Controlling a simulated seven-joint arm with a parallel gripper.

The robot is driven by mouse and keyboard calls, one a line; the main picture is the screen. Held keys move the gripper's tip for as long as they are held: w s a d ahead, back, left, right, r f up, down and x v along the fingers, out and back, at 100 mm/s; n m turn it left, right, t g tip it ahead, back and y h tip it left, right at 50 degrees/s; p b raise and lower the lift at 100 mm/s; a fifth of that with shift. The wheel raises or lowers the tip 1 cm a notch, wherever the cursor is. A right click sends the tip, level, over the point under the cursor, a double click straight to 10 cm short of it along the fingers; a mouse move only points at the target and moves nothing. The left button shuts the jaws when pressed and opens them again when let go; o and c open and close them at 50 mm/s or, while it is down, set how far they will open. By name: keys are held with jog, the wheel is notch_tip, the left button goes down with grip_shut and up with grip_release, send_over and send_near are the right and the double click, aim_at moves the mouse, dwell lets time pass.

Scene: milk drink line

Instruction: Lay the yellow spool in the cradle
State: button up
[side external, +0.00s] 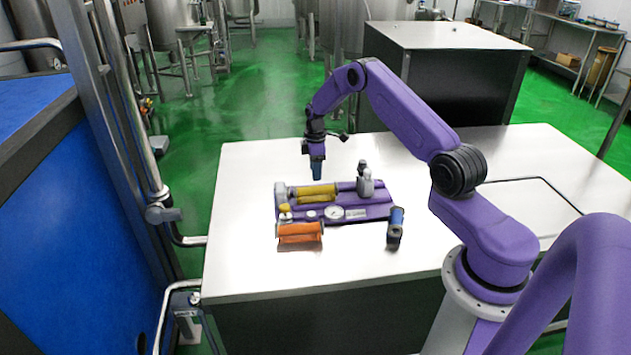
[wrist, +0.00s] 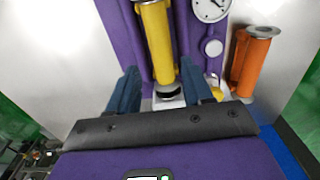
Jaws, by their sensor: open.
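The yellow spool (side external: 316,190) lies lengthwise along the back left of the purple fixture (side external: 376,213). It looks seated in the fixture's cradle, but I cannot make out the contact. In the wrist view the spool (wrist: 157,40) runs away from my gripper, with a grey flange at its far end. A dark round end piece shows near the fingers. My gripper (side external: 317,175) points down just above and behind the spool. In the wrist view its blue fingers (wrist: 160,88) are apart on either side of the spool's line, and it holds nothing.
The fixture carries a round gauge (side external: 334,212) and a grey valve-like block (side external: 366,184). The white table (side external: 250,265) is clear around them.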

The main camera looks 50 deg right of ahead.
jog(key=s+a+r, duration=0.1)
jog(key=a+r, duration=1)
jog(key=a, duration=0.4)
jog(key=s+a+r+n, duration=0.1)
jog(key=s+a+r, duration=0.35)
jog(key=a, duration=0.25)
jog(key=s+a+r+n, duration=0.1)
jog(key=s+a+r, duration=0.2)
jog(key=s+a, duration=0.35)
jog(key=s+a+r, duration=0.2)
jog(key=s+a, duration=0.1)
jog(key=s, duration=0.4)
jog(key=s+a+r, duration=0.2)
jog(key=s+a, duration=0.1)
jog(key=s, duration=0.4)
jog(key=s+d+n, duration=0.1)
jog(key=s+d, duration=0.2)
jog(key=s, duration=1.1)
jog(key=shift+s+d+n, duration=0.3)
jog(key=shift+s+d, duration=0.05)
